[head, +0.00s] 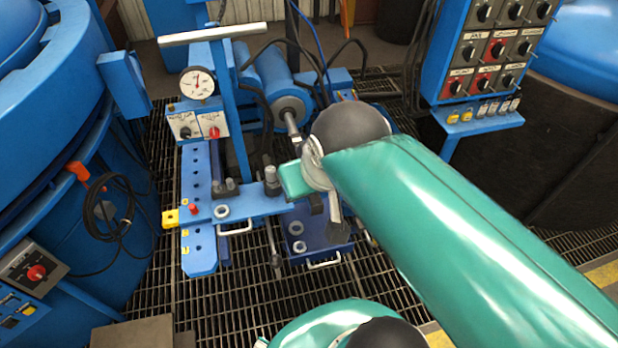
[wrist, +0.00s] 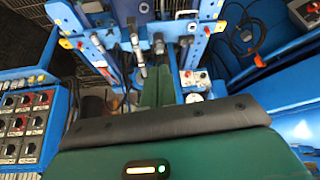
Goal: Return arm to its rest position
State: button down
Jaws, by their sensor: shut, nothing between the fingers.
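My teal arm (head: 450,220) reaches in from the lower right in the head view and ends at a dark rounded joint and a silver ring above the blue fixture (head: 262,203). In the wrist view, my green housing with a black edge and a small lit lamp fills the bottom and hides much of the scene. The fixture's blue rails and bolts (wrist: 158,43) show beyond it.
A control panel (head: 492,50) with knobs stands at the right, before a dark round tank (head: 560,150). A gauge (head: 197,83) stands on the machine behind the fixture. A large blue vessel (head: 60,130) with a looped cable is at the left. Open grating (head: 215,310) lies in front.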

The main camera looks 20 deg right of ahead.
notch_tip(320, 180, up, 5)
notch_tip(320, 180, down, 5)
dwell(0.3)
jog(key=shift+a, duration=0.15)
dwell(0.9)
